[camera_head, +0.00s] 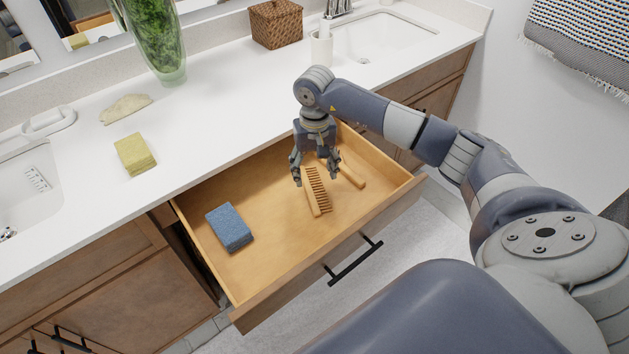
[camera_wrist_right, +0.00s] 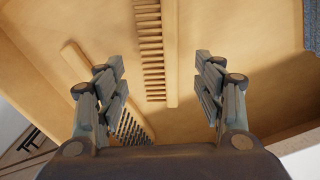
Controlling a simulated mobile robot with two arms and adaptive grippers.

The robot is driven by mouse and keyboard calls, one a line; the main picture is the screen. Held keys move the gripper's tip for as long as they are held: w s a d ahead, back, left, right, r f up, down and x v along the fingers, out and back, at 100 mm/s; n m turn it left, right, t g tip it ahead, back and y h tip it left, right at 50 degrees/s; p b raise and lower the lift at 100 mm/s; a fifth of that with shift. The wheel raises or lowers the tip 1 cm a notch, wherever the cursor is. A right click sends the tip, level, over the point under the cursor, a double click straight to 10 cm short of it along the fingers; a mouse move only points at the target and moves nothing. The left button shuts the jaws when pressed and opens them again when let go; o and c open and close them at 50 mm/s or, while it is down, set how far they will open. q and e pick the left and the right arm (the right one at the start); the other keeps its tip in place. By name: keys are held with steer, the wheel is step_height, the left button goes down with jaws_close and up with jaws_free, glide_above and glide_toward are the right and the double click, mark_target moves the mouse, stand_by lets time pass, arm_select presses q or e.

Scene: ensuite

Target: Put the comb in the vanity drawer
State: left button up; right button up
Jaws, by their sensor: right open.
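The wooden comb (camera_head: 312,196) is inside the open vanity drawer (camera_head: 275,262) and appears to lie on its floor, teeth facing right in the head view. My right gripper (camera_head: 315,178) is over the drawer, above the comb's far end, fingers apart and empty. In the right wrist view, the comb (camera_wrist_right: 171,60) lies ahead, between the lines of the open fingers (camera_wrist_right: 160,78), and neither finger is seen touching it. My left gripper is not in view.
The drawer also holds a blue sponge (camera_head: 229,227) at left and a wooden brush (camera_head: 350,173) right of the comb. On the white counter (camera_head: 215,125) are a yellow sponge (camera_head: 135,154), a glass vase (camera_head: 155,45), a wicker box (camera_head: 276,24) and a white dispenser (camera_head: 321,48).

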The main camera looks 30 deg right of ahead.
mark_target(315, 188)
step_height(315, 188, up, 8)
steer(key=shift+f+b, duration=0.25)
steer(key=shift+b, duration=0.2)
steer(key=shift+r, duration=0.1)
